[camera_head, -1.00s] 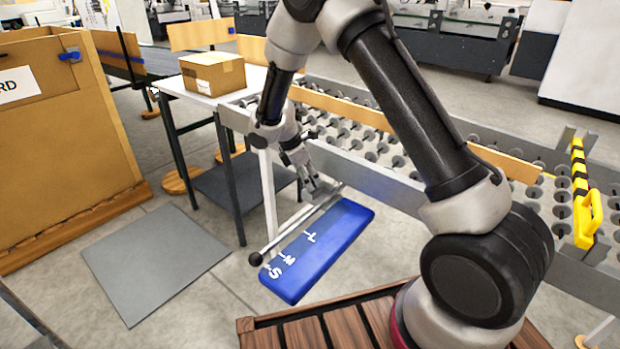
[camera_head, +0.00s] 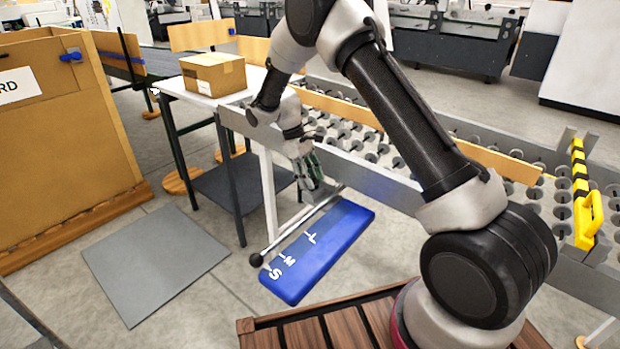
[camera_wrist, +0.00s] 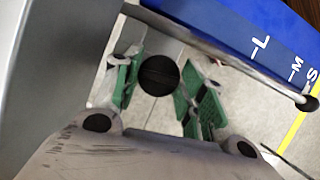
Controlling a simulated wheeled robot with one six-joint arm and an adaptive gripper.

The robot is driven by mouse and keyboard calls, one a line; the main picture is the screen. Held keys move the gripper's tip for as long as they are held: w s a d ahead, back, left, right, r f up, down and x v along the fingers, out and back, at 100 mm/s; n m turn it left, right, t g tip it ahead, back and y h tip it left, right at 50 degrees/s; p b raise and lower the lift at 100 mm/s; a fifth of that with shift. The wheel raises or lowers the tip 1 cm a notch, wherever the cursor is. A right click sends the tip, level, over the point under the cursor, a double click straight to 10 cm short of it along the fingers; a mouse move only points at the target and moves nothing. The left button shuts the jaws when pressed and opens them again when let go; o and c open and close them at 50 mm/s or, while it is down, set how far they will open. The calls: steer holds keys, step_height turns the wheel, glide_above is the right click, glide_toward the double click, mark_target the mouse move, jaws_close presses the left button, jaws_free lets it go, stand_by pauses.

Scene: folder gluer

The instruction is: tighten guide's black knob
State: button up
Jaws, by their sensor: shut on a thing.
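The black knob (camera_wrist: 158,75) is round and dark and sits between the green-padded fingers of my gripper (camera_wrist: 160,88) in the wrist view. The fingers are closed on its two sides. In the head view my gripper (camera_head: 314,190) points down beside the conveyor's near side rail, and it hides the knob there. The guide's metal bar (camera_head: 300,222) runs along a blue size plate (camera_head: 318,252) marked S, M and L. A black ball (camera_head: 256,260) caps the bar's near end; it also shows in the wrist view (camera_wrist: 306,102), apart from my fingers.
The roller conveyor's metal side rail (camera_head: 370,176) runs close behind my gripper. A cardboard box (camera_head: 213,74) stands on the white table to the left. A grey floor plate (camera_head: 155,262) lies at the lower left.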

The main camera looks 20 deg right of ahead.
steer(key=shift+m, duration=0.7)
steer(key=shift+g, duration=0.3)
steer(key=o, duration=1)
steer(key=v, duration=1.2)
steer(key=shift+d, duration=0.25)
